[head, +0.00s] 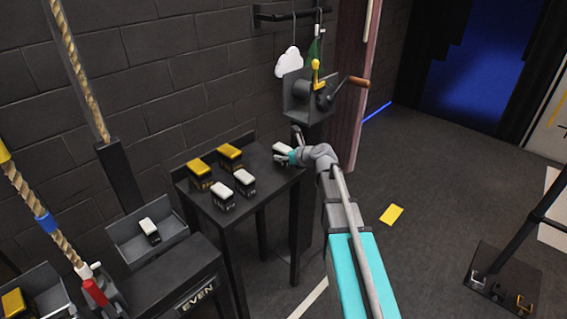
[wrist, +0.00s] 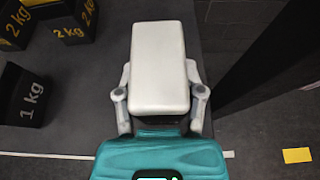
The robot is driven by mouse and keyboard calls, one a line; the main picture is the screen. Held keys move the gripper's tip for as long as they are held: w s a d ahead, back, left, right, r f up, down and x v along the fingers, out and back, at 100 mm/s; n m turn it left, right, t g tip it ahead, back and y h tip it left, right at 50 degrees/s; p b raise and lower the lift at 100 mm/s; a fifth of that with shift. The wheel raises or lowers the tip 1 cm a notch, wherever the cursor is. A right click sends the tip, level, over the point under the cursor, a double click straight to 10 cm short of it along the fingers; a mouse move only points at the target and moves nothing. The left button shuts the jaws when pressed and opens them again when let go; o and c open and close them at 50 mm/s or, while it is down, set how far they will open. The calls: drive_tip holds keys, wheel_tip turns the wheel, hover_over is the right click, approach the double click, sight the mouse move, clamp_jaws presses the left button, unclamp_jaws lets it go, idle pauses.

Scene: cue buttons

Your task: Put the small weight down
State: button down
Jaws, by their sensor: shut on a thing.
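My gripper (head: 288,154) is shut on a small weight (head: 281,147) with a white top, at the back right corner of the dark table (head: 268,178). In the wrist view the white top of this weight (wrist: 158,65) lies between the two fingers, one on each side. It looks level and low over the tabletop; I cannot tell whether its base touches. Two more white-topped weights (head: 222,194) (head: 244,181) stand on the table; one in the wrist view reads 1 kg (wrist: 28,97). Two yellow-topped weights (head: 200,174) (head: 229,157), marked 2 kg, stand behind them.
A tray (head: 172,222) left of the table holds another white-topped weight (head: 149,231). A winch with a crank (head: 312,92) is on the wall behind my gripper. Ropes (head: 78,65) run at the left. The table's front right part is clear. A yellow card (head: 391,214) lies on the floor.

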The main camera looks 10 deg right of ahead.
drive_tip(key=shift+f+b, duration=0.55)
drive_tip(key=shift+f, duration=0.25)
drive_tip(key=shift+c, duration=1)
unclamp_jaws()
drive_tip(key=shift+s+r, duration=0.15)
drive_tip(key=p+v, duration=0.4)
drive_tip(key=v, duration=0.7)
drive_tip(key=shift+s+d+p, duration=0.3)
drive_tip(key=shift+a+r, duration=0.1)
